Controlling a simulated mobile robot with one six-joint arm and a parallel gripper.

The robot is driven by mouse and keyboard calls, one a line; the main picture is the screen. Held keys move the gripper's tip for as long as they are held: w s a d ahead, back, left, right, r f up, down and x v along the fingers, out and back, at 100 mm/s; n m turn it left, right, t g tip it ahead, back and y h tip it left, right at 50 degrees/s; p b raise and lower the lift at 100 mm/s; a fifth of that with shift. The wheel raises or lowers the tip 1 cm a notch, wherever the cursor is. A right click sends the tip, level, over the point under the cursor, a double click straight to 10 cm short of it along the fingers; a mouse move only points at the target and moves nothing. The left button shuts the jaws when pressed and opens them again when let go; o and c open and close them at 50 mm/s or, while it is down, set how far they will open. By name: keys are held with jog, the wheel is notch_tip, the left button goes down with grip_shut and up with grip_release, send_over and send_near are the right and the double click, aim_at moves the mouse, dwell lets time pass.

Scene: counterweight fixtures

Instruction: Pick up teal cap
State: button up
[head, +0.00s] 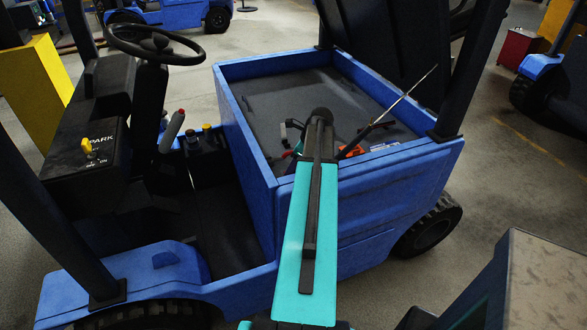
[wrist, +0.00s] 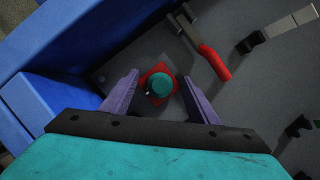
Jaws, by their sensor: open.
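The teal cap (wrist: 159,83) is a small round piece sitting on a red square base (wrist: 158,69) on the dark floor of the blue truck bed. In the wrist view my gripper (wrist: 160,78) is open, with one purple finger to the left of the cap and one to the right. Gaps show between each finger and the cap, and nothing is held. How far the fingertips are above the cap is hard to tell. In the head view my teal arm reaches over the bed wall and hides the cap.
A red-handled tool (wrist: 214,62) lies to the right of the cap. Dark clamp-like pieces (wrist: 251,41) stand farther right. The blue bed wall (wrist: 60,65) is close on the left. In the head view the bed floor (head: 290,90) behind my arm is mostly clear.

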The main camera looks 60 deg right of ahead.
jog(key=shift+w+f, duration=0.1)
jog(key=shift+f, duration=0.05)
dwell(0.5)
jog(key=c, duration=0.8)
